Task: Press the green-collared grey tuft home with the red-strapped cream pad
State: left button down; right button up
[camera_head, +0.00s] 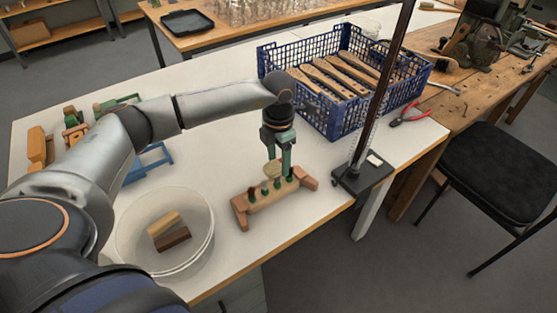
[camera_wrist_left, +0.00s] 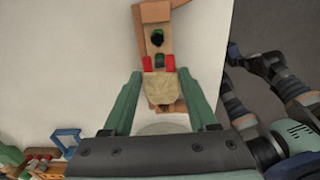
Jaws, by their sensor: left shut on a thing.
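My left gripper (camera_head: 280,165) points down over a wooden brush block (camera_head: 262,194) held between wooden end pieces on the white table. It is shut on a cream pad (camera_head: 271,169), which hangs just above or against the block; I cannot tell if they touch. In the left wrist view the pad (camera_wrist_left: 160,88) sits between the green fingers, with two red pieces (camera_wrist_left: 147,63) at its far edge. Several dark tufts with green collars (camera_head: 252,196) stand in the block. Which one is grey is too small to tell. The pad and fingers hide part of the block.
A white tub (camera_head: 205,241) with two small blocks stands front left. A dark post on a black base (camera_head: 348,181) rises right of the brush block. A blue crate (camera_head: 318,118) of wooden handles stands behind. A blue frame (camera_head: 150,164) is to the left.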

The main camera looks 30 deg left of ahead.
pick_arm(q)
jog(key=shift+r+p, duration=1.15)
jog(key=shift+r, duration=0.75)
